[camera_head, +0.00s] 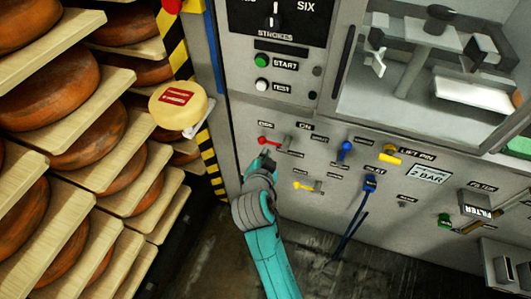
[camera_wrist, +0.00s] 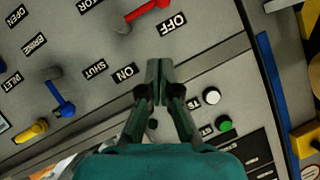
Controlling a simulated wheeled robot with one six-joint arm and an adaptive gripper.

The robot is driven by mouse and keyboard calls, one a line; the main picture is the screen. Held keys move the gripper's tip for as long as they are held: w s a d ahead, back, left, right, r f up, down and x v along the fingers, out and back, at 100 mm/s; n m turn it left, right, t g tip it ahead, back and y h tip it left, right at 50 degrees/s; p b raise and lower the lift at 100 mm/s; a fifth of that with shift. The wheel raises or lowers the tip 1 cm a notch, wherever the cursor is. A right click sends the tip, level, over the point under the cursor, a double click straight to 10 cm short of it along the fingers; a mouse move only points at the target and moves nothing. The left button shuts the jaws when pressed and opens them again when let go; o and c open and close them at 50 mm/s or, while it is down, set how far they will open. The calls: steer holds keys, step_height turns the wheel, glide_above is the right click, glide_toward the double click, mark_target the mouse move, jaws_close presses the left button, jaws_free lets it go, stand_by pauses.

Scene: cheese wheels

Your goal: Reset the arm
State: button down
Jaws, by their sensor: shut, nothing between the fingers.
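My arm (camera_head: 272,255) reaches up from the bottom of the head view toward the grey machine panel. My gripper (camera_head: 264,158) is just below the red valve handle (camera_head: 268,141), small and partly hidden by my wrist. In the wrist view my gripper (camera_wrist: 159,64) is shut, with its fingertips together and nothing between them. The fingertips appear over the panel near the OFF and ON labels. The red handle (camera_wrist: 147,13) is above them and looks apart from the fingers. Whether the fingertips touch the panel cannot be told.
Cheese wheels on wooden boards (camera_head: 60,95) fill the rack at left. A pale cheese with a red mark (camera_head: 178,106) is beside the striped post. The panel has a blue valve (camera_head: 345,150), a yellow lever (camera_head: 386,154), a green button (camera_head: 262,60) and a filter (camera_head: 476,206).

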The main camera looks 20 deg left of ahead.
stand_by(0.3)
steer(key=s+d+f+n, duration=0.2)
steer(key=s+d+f, duration=0.5)
steer(key=d, duration=0.4)
steer(key=s+d+f+n, duration=0.1)
steer(key=s+d+f, duration=0.4)
steer(key=s+d, duration=0.5)
steer(key=s+d+r+h, duration=0.1)
steer(key=s+d+r, duration=0.2)
steer(key=s, duration=0.5)
steer(key=s+d+r+t, duration=0.1)
steer(key=s+d+r, duration=0.3)
steer(key=s, duration=0.4)
steer(key=s+d+r+h, duration=0.1)
steer(key=s+d+r, duration=0.3)
steer(key=s, duration=0.5)
steer(key=shift+d+r+n+t+h, duration=0.15)
steer(key=shift+d+n+t+h, duration=0.15)
steer(key=shift+d+t, duration=0.1)
